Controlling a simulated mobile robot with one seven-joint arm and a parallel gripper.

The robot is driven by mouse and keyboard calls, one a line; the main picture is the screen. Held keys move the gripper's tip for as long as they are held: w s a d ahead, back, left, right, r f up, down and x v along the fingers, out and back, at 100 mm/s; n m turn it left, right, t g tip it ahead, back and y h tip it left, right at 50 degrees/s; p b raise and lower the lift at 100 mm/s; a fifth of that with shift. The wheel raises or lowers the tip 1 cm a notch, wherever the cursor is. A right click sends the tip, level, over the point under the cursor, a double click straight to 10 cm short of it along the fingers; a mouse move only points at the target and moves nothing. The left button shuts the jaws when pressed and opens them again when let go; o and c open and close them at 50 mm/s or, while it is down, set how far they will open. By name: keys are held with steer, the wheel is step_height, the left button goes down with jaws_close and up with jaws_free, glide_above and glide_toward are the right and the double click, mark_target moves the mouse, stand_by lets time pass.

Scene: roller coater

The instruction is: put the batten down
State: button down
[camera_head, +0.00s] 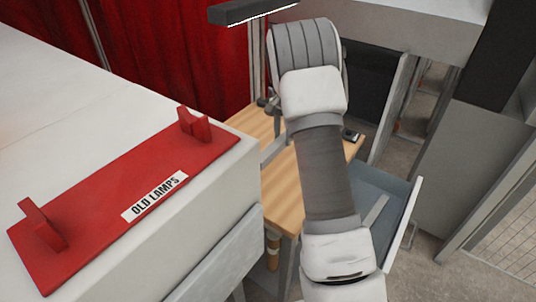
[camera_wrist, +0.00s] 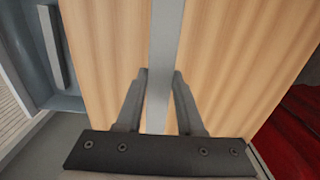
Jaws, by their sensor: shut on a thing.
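My gripper (camera_wrist: 161,74) is shut on a long pale grey batten (camera_wrist: 165,38) in the wrist view. The batten runs straight up the picture between the two fingers, over a wooden tabletop (camera_wrist: 230,60). I cannot tell whether it touches the wood. In the head view my arm covers most of the gripper and batten. A short grey strip (camera_head: 274,151) left of the arm, over the wooden tabletop (camera_head: 285,185), looks like part of the batten.
A red rack (camera_head: 95,225) marked OLD LAMPS lies on the white surface at left. A dark lamp bar (camera_head: 250,11) hangs at the top. A blue-grey tray (camera_head: 402,184) with a bar in it is right of the tabletop. A small dark object (camera_head: 351,134) sits on the wood. Red curtains hang behind.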

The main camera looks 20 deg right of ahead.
steer(key=a+f, duration=0.1)
steer(key=a, duration=0.1)
steer(key=w+a+f, duration=0.2)
steer(key=a, duration=0.1)
steer(key=shift+w+a+f, duration=0.2)
steer(key=shift+a+f, duration=0.15)
steer(key=shift+f, duration=2)
steer(key=shift+f, duration=0.2)
steer(key=c, duration=0.5)
jaws_free()
step_height(320, 180, up, 12)
steer(key=shift+r+p, duration=0.2)
steer(key=shift+p, duration=0.1)
